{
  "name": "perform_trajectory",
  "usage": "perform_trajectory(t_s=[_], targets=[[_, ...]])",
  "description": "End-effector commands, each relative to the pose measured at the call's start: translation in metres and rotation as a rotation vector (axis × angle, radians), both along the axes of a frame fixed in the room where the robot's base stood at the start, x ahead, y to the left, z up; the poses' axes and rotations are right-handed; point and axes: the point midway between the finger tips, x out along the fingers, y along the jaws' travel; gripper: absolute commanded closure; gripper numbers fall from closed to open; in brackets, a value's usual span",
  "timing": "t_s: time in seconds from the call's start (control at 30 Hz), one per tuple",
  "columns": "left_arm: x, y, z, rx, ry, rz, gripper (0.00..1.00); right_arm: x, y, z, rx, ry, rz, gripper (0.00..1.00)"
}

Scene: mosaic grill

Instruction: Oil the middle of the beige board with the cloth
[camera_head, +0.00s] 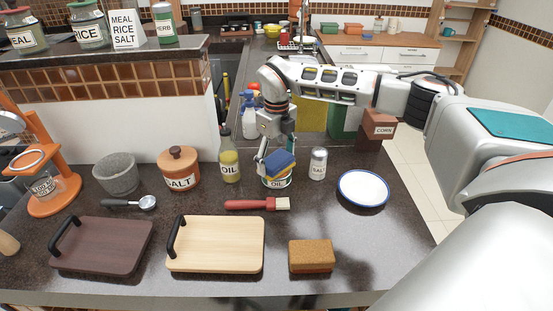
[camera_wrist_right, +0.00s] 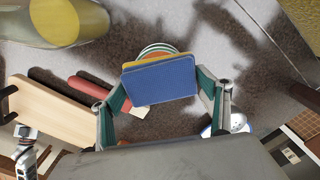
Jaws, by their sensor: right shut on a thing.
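The cloth (camera_head: 280,163), a blue and yellow folded pad, is held between the fingers of my right gripper (camera_head: 274,158). It also shows in the right wrist view (camera_wrist_right: 160,80), with both fingers at its sides. The cloth is over a small dish labelled OIL (camera_head: 277,183) and hides part of it. I cannot tell whether the cloth touches the oil. The beige board (camera_head: 222,245) lies flat near the counter's front edge, with a black handle on its left side. Its top looks bare.
A red-handled brush (camera_head: 255,204) lies between dish and board. An oil bottle (camera_head: 229,162) and a salt shaker (camera_head: 318,163) flank the dish. A brown sponge block (camera_head: 312,254) lies right of the board, a dark board (camera_head: 103,246) left. A plate (camera_head: 363,189) stands further right.

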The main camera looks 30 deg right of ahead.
Motion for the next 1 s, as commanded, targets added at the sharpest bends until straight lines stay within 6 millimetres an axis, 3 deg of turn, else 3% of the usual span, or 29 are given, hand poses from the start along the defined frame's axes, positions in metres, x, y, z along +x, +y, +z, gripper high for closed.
perform_trajectory(t_s=[0.43,1.0], targets=[[0.000,0.000,0.000,0.000,0.000,0.000,0.60,-0.001,0.000,-0.001,-0.001,0.004,0.001,0.42],[0.000,-0.004,0.000,-0.010,0.001,0.008,0.60,0.000,0.000,0.041,-0.001,0.001,0.000,0.42]])
